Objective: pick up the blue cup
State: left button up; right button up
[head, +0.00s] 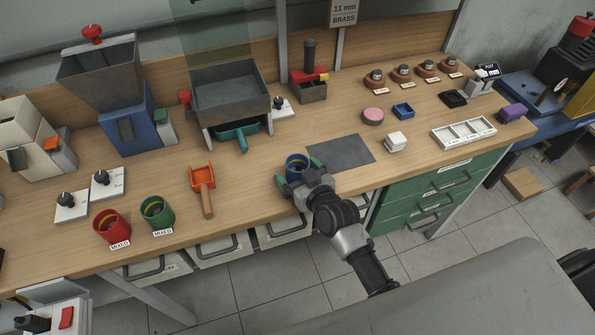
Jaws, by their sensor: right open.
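The blue cup (297,161) stands on the wooden workbench near its front edge, left of a dark grey mat. Its rim and upper wall show, with a yellowish band inside. My right gripper (298,178) reaches in from the lower right, with one green-tipped finger to the left of the cup and the other to the right. The jaws are open around the cup. The cup's lower front is hidden behind the gripper, and I cannot tell whether the fingers touch it. My left gripper is not in view.
A red cup (111,227) and a green cup (157,212) stand to the left. An orange scoop (202,186) lies between them and the blue cup. The grey mat (341,151) is bare. Drawers with handles sit below the bench edge. A white tray (463,133) stands at right.

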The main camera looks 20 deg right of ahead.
jog(key=shift+c, duration=0.3)
jog(key=c, duration=1)
